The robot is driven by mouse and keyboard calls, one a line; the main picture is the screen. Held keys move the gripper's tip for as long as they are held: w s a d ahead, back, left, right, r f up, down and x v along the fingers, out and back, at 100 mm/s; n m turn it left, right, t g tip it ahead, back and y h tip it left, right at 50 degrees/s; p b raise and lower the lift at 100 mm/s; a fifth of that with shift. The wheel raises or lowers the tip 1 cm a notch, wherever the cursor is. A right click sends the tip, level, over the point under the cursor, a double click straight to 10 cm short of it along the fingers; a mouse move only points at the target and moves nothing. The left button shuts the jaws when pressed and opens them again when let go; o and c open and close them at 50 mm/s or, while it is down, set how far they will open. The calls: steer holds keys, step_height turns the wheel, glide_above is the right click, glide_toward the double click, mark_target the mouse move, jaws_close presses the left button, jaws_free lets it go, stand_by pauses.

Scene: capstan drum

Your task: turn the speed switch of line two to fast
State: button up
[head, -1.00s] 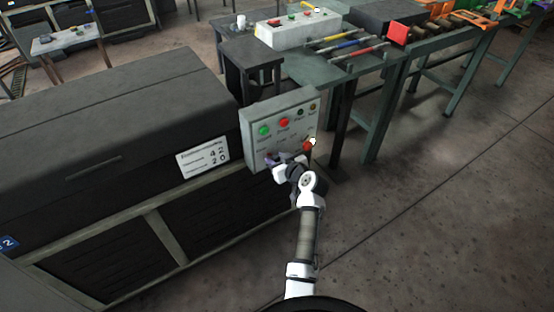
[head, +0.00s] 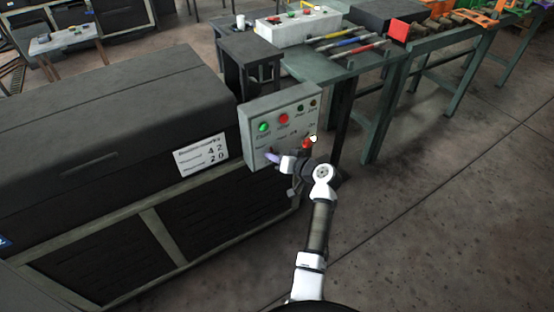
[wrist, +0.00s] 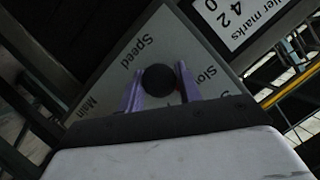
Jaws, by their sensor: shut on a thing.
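The grey control panel (head: 249,127) stands at the end of the dark machine. It has a green and a red button on top, and lower controls partly hidden behind my gripper (head: 273,158). In the wrist view the panel face (wrist: 112,58) is tilted and carries the words "Speed", "Main" and part of "Slow". A round black knob (wrist: 159,80) sits there between the two purple fingers of my gripper (wrist: 159,90). My gripper is shut on this knob. Which way the knob points cannot be told.
A plate (head: 202,155) reading 42 and 20 is on the dark machine (head: 110,130) to the left. A red knob (head: 308,141) sits at the panel's lower right, close to my wrist. A green workbench (head: 340,66) with rods stands behind. The floor on the right is clear.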

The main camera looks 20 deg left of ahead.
steer(key=m+g+y+b, duration=0.1)
steer(key=m+y+b, duration=0.1)
steer(key=m, duration=0.2)
steer(key=shift+f, duration=0.2)
steer(key=m+y, duration=0.1)
steer(key=m, duration=0.1)
steer(key=m+y+b, duration=0.1)
steer(key=m, duration=0.2)
steer(key=shift+y, duration=0.3)
stand_by(0.3)
steer(key=o, duration=1)
steer(key=shift+d, duration=0.15)
steer(key=b+v, duration=0.2)
steer(key=v, duration=1.1)
steer(key=shift+d, duration=0.35)
steer(key=shift+a+r, duration=0.1)
